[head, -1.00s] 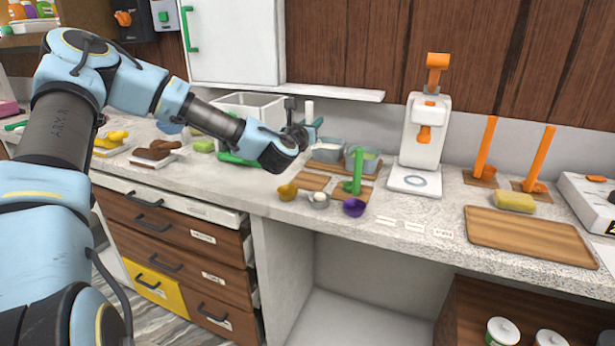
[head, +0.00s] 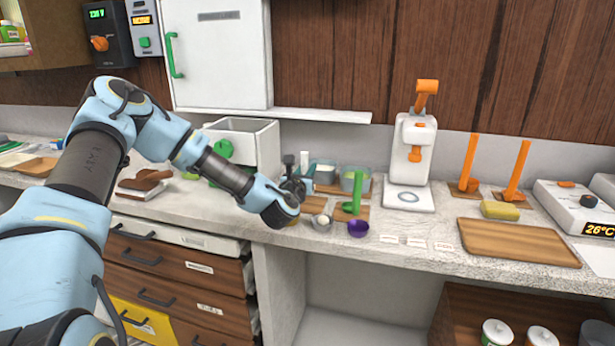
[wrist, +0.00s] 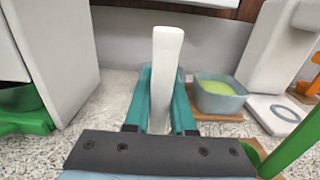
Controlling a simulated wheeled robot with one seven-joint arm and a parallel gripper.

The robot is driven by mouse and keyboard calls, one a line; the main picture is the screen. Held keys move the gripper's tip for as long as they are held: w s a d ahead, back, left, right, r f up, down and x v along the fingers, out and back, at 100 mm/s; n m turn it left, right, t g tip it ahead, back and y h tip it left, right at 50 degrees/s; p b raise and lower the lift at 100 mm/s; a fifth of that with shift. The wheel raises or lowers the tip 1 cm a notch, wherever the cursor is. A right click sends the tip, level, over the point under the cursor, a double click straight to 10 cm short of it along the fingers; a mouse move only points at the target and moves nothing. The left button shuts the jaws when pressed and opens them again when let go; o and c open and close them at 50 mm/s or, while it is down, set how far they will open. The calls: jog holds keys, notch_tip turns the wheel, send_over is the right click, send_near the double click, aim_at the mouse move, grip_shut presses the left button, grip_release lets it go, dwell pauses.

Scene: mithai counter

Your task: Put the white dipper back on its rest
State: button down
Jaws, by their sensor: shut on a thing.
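My gripper (head: 303,176) is shut on the upright handle of the white dipper (head: 304,159), left of the tubs at the back of the counter. In the wrist view the white dipper (wrist: 165,75) stands between the teal fingers of my gripper (wrist: 161,92); its lower end is hidden by the gripper. A small wooden board (head: 313,205) lies just right of my wrist, partly hidden; I cannot tell whether it is the white dipper's rest. A green dipper (head: 353,193) stands upright on another wooden board (head: 342,212).
Two tubs (head: 355,180) stand right of my gripper; one holds pale green stuff (wrist: 217,87). A white bin (head: 262,150) stands to the left. A purple bowl (head: 358,229) and a small metal cup (head: 321,223) sit in front. A white press (head: 412,165) stands farther right.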

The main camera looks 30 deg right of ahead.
notch_tip(320, 180, down, 2)
jog(key=shift+f+p, duration=0.2)
jog(key=shift+p, duration=0.15)
jog(key=shift+f+b, duration=0.35)
jog(key=shift+f, duration=0.05)
jog(key=c, duration=0.8)
grip_release()
jog(key=shift+r, duration=0.1)
jog(key=shift+o, duration=0.2)
